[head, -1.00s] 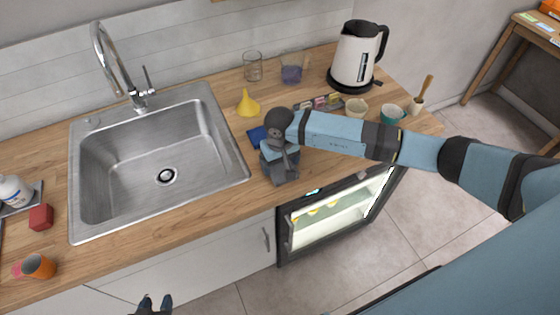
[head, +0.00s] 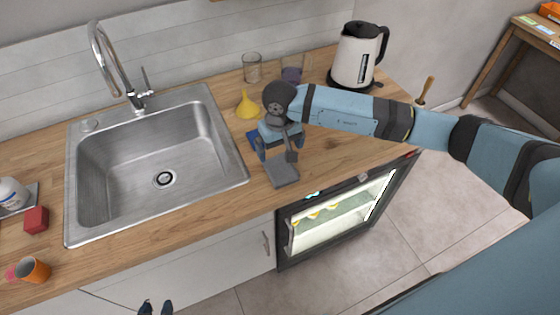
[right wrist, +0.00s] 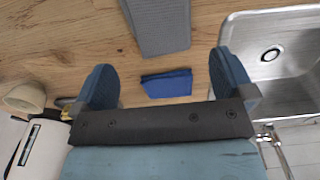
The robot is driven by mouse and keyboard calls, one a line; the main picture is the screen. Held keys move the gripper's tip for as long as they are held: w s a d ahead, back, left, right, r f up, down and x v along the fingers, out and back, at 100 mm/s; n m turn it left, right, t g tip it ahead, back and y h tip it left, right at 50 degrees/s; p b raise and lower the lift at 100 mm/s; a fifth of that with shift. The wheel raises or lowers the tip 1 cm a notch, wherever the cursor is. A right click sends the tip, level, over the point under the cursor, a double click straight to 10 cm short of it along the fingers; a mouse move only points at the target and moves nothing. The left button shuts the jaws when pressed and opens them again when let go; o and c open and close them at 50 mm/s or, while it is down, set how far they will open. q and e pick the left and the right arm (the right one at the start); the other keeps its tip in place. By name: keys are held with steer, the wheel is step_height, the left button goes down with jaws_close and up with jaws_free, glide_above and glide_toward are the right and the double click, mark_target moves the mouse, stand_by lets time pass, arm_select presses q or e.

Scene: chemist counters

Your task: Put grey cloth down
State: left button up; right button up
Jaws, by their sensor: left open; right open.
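The grey cloth (head: 283,172), a flat folded rectangle, lies on the wooden counter near its front edge, right of the sink. It also shows at the top of the right wrist view (right wrist: 160,25). My right gripper (head: 281,146) is open and empty behind the cloth, its fingers spread and apart from it. In the right wrist view its two fingers (right wrist: 165,84) stand wide with a blue folded cloth (right wrist: 167,84) visible between them on the counter below. My left gripper (head: 155,306) is open and empty at the bottom edge of the head view.
A steel sink (head: 236,165) is left of the cloth. A yellow funnel (head: 247,106), a glass (head: 252,68) and a kettle (head: 353,55) stand behind. A lit small fridge (head: 330,222) sits under the counter. Bare counter lies right of the cloth.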

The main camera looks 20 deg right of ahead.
mark_target(280, 164)
steer(key=s+a+r+m+t+y, duration=0.1)
steer(key=s+a+r+m+y, duration=0.25)
steer(key=a+m+y, duration=0.4)
steer(key=s+a+r+m+t+y, duration=0.1)
steer(key=s+a+r+m+y, duration=0.1)
steer(key=s+a+m+y, duration=0.5)
steer(key=s+a+r+m+t+y, duration=0.15)
steer(key=a+m+y, duration=0.35)
steer(key=m, duration=0.5)
steer(key=w+d+f+m+t+h, duration=0.1)
steer(key=d+f+m+t+h, duration=0.4)
steer(key=m, duration=0.8)
steer(key=w+d+f+m+t+h, duration=0.1)
steer(key=d+m+t+h, duration=0.2)
steer(key=m+t, duration=0.75)
steer(key=s+d+f+m+g+h, duration=0.4)
steer(key=s+f+m, duration=0.2)
steer(key=f+m, duration=0.2)
steer(key=s+d+f+m+g+h, duration=0.4)
steer(key=f+m, duration=0.4)
steer(key=m, duration=0.5)
steer(key=shift+s+d+b, duration=0.35)
steer(key=shift+s+d, duration=0.25)
steer(key=shift+s, duration=0.65)
